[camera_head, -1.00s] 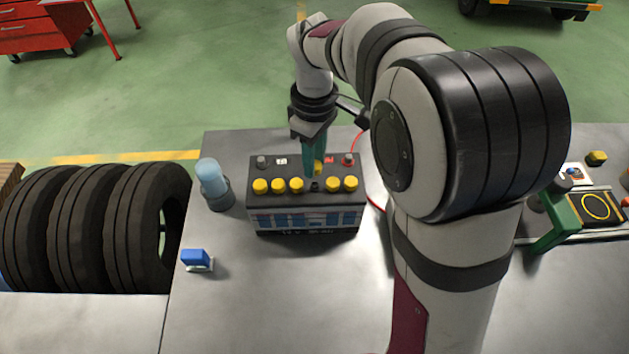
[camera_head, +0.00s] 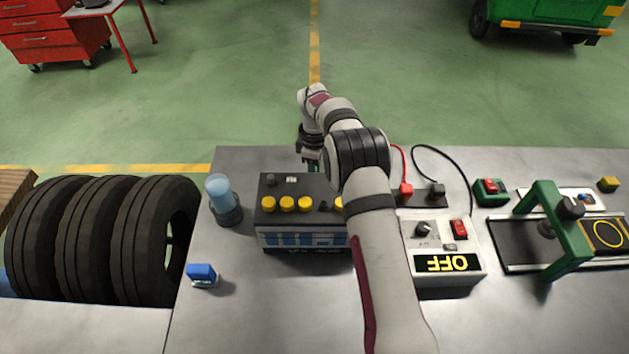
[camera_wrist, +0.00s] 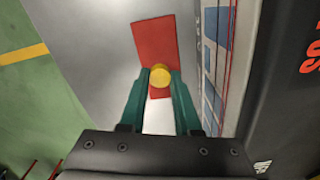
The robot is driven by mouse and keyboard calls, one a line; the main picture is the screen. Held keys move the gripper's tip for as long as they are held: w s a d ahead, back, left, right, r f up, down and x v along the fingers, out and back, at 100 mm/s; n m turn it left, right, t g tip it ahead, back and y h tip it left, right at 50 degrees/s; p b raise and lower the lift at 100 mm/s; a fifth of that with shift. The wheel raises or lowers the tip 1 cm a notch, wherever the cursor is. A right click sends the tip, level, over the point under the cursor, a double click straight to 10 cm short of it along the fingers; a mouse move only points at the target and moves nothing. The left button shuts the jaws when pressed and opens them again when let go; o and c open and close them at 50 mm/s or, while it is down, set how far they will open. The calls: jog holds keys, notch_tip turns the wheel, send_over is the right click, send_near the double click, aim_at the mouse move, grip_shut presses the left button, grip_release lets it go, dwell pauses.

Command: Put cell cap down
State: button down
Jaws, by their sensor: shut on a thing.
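My gripper (camera_wrist: 160,85) is shut on a yellow cell cap (camera_wrist: 160,77), held between the green fingertips in the wrist view. Below it on the metal table lies a flat red patch (camera_wrist: 153,40); the height of the cap over it is hard to tell. The battery (camera_wrist: 215,65) stands close on the right in that view. In the head view my gripper (camera_head: 312,162) is behind the battery (camera_head: 300,242), partly hidden by my arm. Several yellow caps (camera_head: 287,203) sit in the battery's top, with a dark uncapped opening (camera_head: 323,207) among them.
A blue-topped cylinder (camera_head: 222,200) and a small blue block (camera_head: 202,273) stand left of the battery. An OFF display box (camera_head: 445,262), clamps with cables (camera_head: 405,190) and a green frame (camera_head: 545,235) are to the right. Tires (camera_head: 100,240) stand left of the table.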

jog(key=shift+f, duration=1.3)
jog(key=shift+f, duration=0.1)
jog(key=c, duration=0.6)
grip_release()
